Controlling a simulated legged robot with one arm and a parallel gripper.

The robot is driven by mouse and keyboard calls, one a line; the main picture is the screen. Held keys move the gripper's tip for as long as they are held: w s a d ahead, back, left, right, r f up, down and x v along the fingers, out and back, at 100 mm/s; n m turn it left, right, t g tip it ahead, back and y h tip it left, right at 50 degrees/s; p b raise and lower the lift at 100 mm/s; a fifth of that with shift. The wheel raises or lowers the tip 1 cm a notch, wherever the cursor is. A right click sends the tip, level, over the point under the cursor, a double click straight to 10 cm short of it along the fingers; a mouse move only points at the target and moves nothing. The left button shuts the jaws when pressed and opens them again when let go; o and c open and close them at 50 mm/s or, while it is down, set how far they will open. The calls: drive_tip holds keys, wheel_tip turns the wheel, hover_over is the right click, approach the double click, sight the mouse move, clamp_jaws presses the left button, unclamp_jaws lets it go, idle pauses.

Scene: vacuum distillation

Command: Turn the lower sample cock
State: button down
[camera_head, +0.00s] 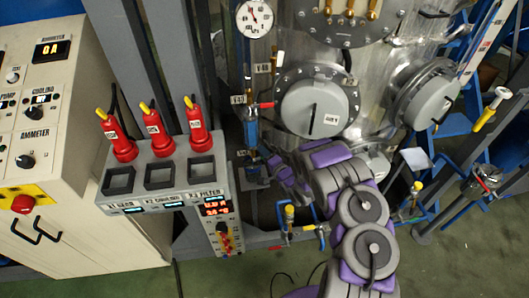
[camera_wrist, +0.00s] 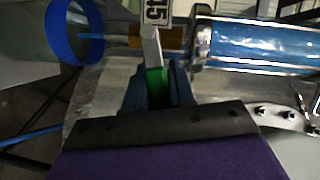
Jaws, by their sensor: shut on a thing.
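My gripper (camera_wrist: 155,88) shows in the wrist view with its dark blue jaws shut on a small handle, the cock handle (camera_wrist: 151,48), which is green at the base and pale grey at the tip. A label tag partly shows just above the handle. In the head view my gripper (camera_head: 274,167) is at the lower end of a thin vertical sight tube (camera_head: 248,120), left of the vessel. The handle itself is hidden there by my gripper and purple arm. A red-handled cock (camera_head: 264,106) sits higher on the tube.
The steel vessel (camera_head: 375,75) with round flanged covers stands behind my arm. A panel with red plug handles (camera_head: 158,138) is left of my gripper. Yellow-topped valves (camera_head: 290,212) stand below. A clear blue tube (camera_wrist: 255,42) lies close right of my jaws.

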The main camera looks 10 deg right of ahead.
drive_tip(key=shift+s+a+r+n+g+h+p, duration=0.15)
drive_tip(key=shift+n+g+h+p, duration=0.15)
drive_tip(key=shift+n+p, duration=0.35)
drive_tip(key=c, duration=1.1)
unclamp_jaws()
drive_tip(key=shift+o, duration=0.3)
drive_tip(key=shift+w+r, duration=0.25)
drive_tip(key=shift+r, duration=0.05)
drive_tip(key=shift+s, duration=0.15)
